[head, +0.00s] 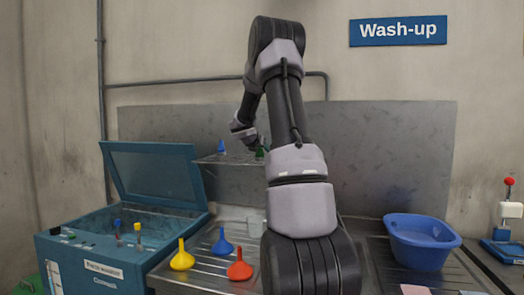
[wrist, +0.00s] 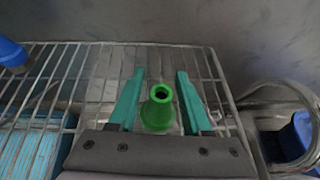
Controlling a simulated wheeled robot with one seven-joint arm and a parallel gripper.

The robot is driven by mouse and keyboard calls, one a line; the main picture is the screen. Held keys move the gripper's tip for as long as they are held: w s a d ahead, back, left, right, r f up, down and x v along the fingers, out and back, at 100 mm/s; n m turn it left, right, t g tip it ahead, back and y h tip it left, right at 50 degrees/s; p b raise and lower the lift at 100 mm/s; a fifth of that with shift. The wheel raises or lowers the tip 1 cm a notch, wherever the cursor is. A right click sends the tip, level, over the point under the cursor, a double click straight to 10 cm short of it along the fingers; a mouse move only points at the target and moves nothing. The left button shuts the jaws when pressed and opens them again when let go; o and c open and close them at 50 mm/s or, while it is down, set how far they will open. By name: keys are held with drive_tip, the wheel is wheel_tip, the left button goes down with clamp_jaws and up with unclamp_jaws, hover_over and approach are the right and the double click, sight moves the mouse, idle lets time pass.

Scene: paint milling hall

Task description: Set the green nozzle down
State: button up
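The green nozzle (wrist: 157,112) stands upright on a wire rack (wrist: 95,62), between the two teal fingers of my gripper (wrist: 160,73). Small gaps show between the nozzle and the fingers, so my gripper looks open around it. In the head view the green nozzle (head: 259,153) is a small patch on the wall rack, mostly hidden by my arm. The fingers themselves are hard to make out there.
A blue nozzle (head: 221,146) stands at the rack's left part. Below are yellow (head: 182,260), blue (head: 223,244) and red (head: 240,268) funnels on the drainboard. An open-lidded blue washer (head: 75,240) is left, a blue basin (head: 420,245) right.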

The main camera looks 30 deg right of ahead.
drive_tip(key=shift+r, duration=0.1)
drive_tip(key=v, duration=1.1)
drive_tip(key=shift+s+a+r, duration=0.15)
drive_tip(key=shift+s+a, duration=0.05)
drive_tip(key=shift+a, duration=0.05)
drive_tip(key=s+a+f+m+y, duration=0.1)
drive_tip(key=s+a+m+y, duration=1.1)
drive_tip(key=s+a+m, duration=1.6)
drive_tip(key=s+m, duration=0.1)
drive_tip(key=s, duration=0.3)
drive_tip(key=shift+s+a+m+g, duration=0.2)
drive_tip(key=shift+a+m+g, duration=0.1)
drive_tip(key=shift+g, duration=0.1)
drive_tip(key=shift+f, duration=0.1)
drive_tip(key=shift+c, duration=0.3)
